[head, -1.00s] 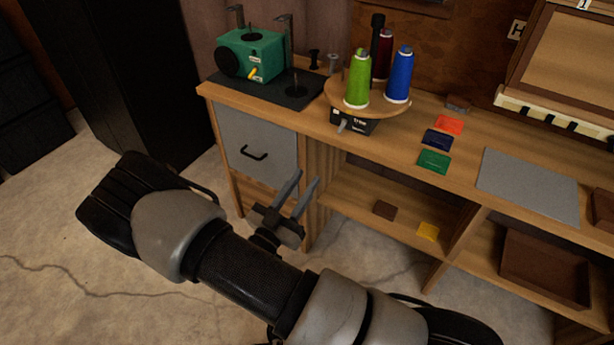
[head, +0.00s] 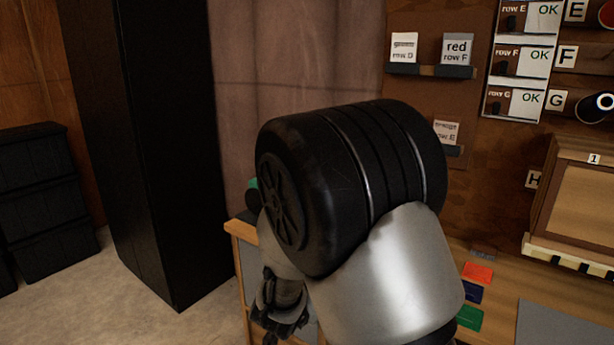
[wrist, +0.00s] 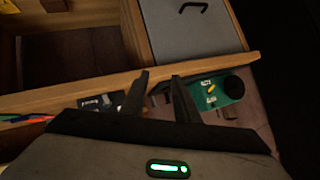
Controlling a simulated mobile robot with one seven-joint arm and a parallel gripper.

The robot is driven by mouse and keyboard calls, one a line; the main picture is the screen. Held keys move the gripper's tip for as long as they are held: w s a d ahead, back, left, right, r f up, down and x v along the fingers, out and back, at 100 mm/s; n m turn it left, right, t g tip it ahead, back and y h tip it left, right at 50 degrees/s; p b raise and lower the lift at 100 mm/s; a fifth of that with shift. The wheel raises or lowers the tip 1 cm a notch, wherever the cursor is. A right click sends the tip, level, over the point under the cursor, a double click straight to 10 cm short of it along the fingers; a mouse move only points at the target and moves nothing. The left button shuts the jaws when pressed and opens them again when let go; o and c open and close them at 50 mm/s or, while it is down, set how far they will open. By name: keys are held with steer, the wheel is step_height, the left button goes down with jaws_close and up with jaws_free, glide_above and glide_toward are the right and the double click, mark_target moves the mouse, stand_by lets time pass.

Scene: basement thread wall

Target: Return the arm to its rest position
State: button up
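My arm's large black and silver joint fills the middle of the head view and hides much of the bench. My gripper (wrist: 160,75) shows in the wrist view with its two dark fingers apart and nothing visible between them. In the head view my gripper (head: 272,318) hangs low beside the bench's left end, partly hidden by my arm. In the wrist view its fingers show over the bench's front edge (wrist: 75,90), which appears upside down.
A green machine (wrist: 215,93) and a grey drawer front (wrist: 195,35) are near the gripper in the wrist view. A tall black cabinet (head: 150,140) stands left. Red (head: 477,272), blue and green cards lie on the bench. Floor (head: 70,300) at left is clear.

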steer(key=s+d+r+n+g+y, duration=0.1)
steer(key=s+r+n+y, duration=0.2)
steer(key=r, duration=0.4)
steer(key=s+d+r+n+g+y, duration=0.1)
steer(key=s+r+y, duration=0.1)
steer(key=s+r, duration=0.4)
steer(key=s+d+r+n+g+h, duration=0.1)
steer(key=s+d+r+n+g, duration=0.1)
steer(key=s+d, duration=0.6)
steer(key=s+d+r+n+g+h, duration=0.1)
steer(key=s+d+r+h, duration=0.2)
steer(key=s, duration=0.9)
step_height(320, 180, up, 25)
steer(key=d+y+p, duration=0.1)
steer(key=p, duration=2.4)
steer(key=shift+d+p, duration=0.35)
steer(key=shift+d, duration=0.05)
